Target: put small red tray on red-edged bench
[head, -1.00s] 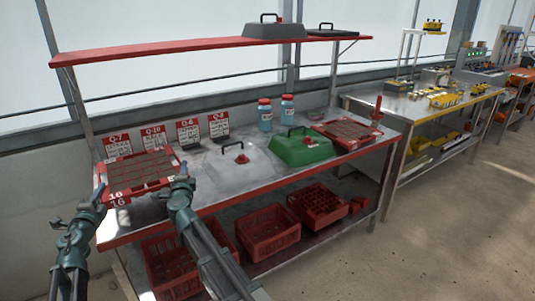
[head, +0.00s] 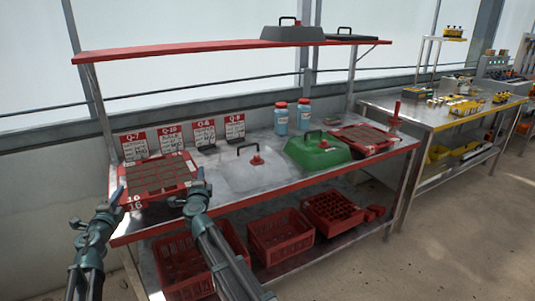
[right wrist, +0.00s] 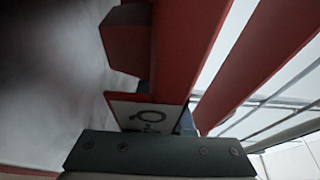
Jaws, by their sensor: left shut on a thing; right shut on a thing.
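A small red tray (head: 128,188) filled with dark brown cells and marked 16 is at the left end of the red-edged bench (head: 285,182), low over its metal top. I cannot tell whether its underside touches the bench. My left gripper (head: 120,196) is shut on the tray's left side, and my right gripper (head: 199,178) is shut on its right side. In the right wrist view, the red tray edge (right wrist: 190,45) and a white label plate (right wrist: 147,115) are close against my right gripper (right wrist: 160,140); the fingertips are hidden.
Sign cards (head: 169,137) stand behind the tray. A clear lid (head: 255,172), a green lid (head: 318,150), two blue bottles (head: 304,115) and another red tray (head: 362,139) are to the right. A red upper shelf (head: 190,51) overhangs; red crates (head: 280,235) are below.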

